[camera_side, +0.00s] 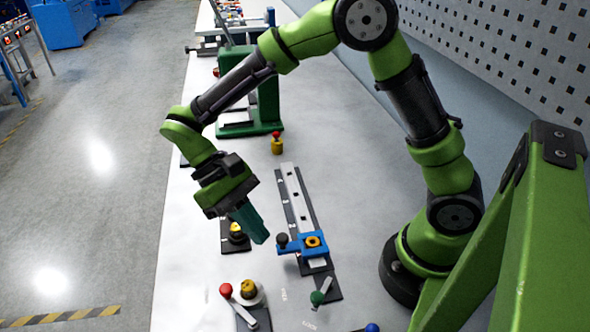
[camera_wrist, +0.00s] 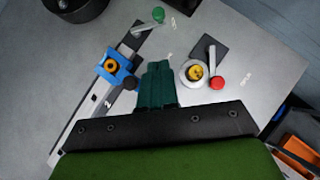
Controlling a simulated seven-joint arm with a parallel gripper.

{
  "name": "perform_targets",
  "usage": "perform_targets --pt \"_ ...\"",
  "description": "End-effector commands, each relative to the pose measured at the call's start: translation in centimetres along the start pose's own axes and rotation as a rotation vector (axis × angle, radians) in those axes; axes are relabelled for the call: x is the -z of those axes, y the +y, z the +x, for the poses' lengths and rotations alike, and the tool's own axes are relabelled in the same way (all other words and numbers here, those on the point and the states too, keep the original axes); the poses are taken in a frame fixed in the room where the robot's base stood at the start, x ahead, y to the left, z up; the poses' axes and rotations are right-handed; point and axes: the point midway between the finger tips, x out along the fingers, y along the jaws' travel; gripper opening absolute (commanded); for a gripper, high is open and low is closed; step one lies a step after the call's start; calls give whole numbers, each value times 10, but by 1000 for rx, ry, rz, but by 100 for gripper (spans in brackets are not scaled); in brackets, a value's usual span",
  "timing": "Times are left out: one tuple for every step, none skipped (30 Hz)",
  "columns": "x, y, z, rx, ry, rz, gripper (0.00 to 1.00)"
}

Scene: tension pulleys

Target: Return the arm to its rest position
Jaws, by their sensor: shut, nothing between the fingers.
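My gripper (camera_side: 258,232) hangs from my green and black arm above the bench, just left of the blue slider block in the side view. Its dark green fingers are together, with nothing between them. It also shows in the wrist view (camera_wrist: 158,72) at the lower middle, pointing to the top. The blue block (camera_side: 290,246) has an orange ring and a dark knob, and sits on a grey slotted rail (camera_side: 295,200). It is also in the wrist view (camera_wrist: 124,77), left of the fingers. The fingers appear apart from the block, though their exact height cannot be told.
A red-knobbed lever (camera_side: 226,290) with a yellow-centred pulley (camera_side: 248,288) stands near the front. A green-knobbed lever (camera_side: 317,298) is by the rail's near end. A yellow-topped pulley (camera_side: 236,230) sits beside my gripper. A green press-like stand (camera_side: 262,110) is farther back.

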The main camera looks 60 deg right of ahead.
Motion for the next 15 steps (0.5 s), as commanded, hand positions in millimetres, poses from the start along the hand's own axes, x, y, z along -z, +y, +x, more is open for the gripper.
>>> perform_targets --pt "0 0 -6 1 1 0 0" --pt "0 0 -8 1 0 0 0" --pt "0 0 -11 1 0 -1 0" --pt "0 0 -12 0 -1 0 0" --pt "0 1 -13 0 -1 0 0" --pt "0 1 -14 0 -1 0 0" --pt "0 0 -15 0 0 0 0" --pt "0 0 -15 0 -1 0 0" --pt "0 0 -15 0 -1 0 0" --pt "0 0 -15 0 -1 0 0" --pt "0 0 -15 0 -1 0 0" --pt "0 0 -15 0 -1 0 0" --pt "0 0 -15 0 -1 0 0" --pt "0 0 -15 0 -1 0 0" --pt "0 0 -15 0 -1 1 0"
